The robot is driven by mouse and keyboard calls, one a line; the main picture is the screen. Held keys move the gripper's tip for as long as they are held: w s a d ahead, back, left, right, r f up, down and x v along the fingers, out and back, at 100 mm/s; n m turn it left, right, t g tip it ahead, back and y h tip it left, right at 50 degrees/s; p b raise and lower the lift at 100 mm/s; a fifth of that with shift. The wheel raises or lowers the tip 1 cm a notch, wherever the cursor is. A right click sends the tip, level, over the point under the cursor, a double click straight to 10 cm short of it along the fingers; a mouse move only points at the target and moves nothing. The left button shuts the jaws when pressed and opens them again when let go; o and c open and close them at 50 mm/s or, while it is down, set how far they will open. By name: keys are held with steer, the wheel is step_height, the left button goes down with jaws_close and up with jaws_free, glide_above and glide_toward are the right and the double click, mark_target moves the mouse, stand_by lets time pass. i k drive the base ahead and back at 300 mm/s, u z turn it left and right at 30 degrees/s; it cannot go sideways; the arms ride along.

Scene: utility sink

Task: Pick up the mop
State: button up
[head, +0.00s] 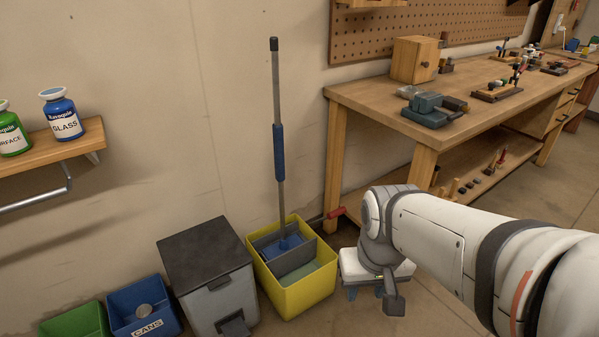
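The mop (279,150) stands upright in a yellow bucket (303,297), with its handle leaning slightly left near the wall. It has a grey pole, a dark top end and a blue grip sleeve around the middle. Its blue head (284,244) sits low in the bucket's rear part, partly hidden by the grey divider and rim. My gripper (366,292) is right of the bucket, apart from the mop, pointing downward. Its fingertips are small and partly hidden, so I cannot tell how far apart they are. I see nothing held in it.
A grey bin with a dark lid (205,252) stands left of the bucket. Blue (146,310) and green (75,322) bins are farther left. A wooden workbench (425,160) with tools is on the right. A bottle shelf (52,150) is on the left wall. A red-ended lever (335,213) is behind the bucket.

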mark_target(285, 245)
steer(key=z, duration=0.05)
steer(key=i, duration=1)
steer(key=z, duration=0.1)
